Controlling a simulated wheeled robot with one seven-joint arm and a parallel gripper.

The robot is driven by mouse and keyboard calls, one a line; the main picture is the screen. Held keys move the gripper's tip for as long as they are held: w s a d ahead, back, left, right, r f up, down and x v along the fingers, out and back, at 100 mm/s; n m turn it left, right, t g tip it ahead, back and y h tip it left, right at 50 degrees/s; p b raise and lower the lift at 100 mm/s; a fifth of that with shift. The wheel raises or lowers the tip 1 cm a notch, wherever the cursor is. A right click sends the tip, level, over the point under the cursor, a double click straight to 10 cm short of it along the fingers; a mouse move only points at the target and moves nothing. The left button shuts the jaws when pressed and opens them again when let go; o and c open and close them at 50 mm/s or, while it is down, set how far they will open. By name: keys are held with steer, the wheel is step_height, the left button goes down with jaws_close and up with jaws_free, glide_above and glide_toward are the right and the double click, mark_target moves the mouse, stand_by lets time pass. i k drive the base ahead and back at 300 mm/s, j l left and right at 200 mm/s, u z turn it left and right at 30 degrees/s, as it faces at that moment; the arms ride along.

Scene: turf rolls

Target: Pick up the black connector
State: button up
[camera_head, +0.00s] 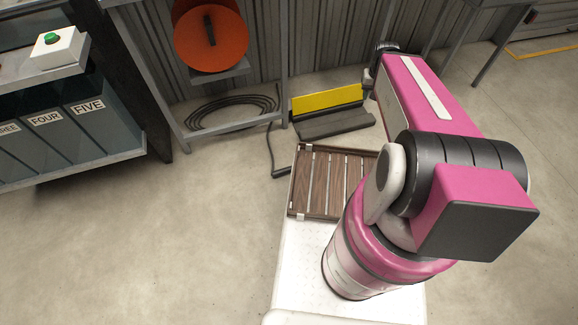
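A black cable lies coiled on the floor under the metal stand, and one end runs right and down to a small dark end piece (281,172). This piece looks like the black connector, though it is too small to be sure. It lies on the floor just left of the slatted wooden rack. My pink arm rises from the white base and reaches toward the wall, right of this piece. No gripper fingers can be made out; the far end of the arm is hidden behind its own links.
The slatted wooden rack (325,180) sits on my white base. A yellow and dark grey block (328,110) stands on the floor beyond it. A metal stand (228,103) holds an orange reel (211,38). Labelled bins (100,125) stand at left. Floor at lower left is clear.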

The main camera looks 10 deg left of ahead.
mark_target(287, 170)
steer(key=k+u, duration=0.45)
steer(key=k+j+u, duration=0.1)
steer(key=k+u, duration=0.3)
steer(key=k, duration=0.25)
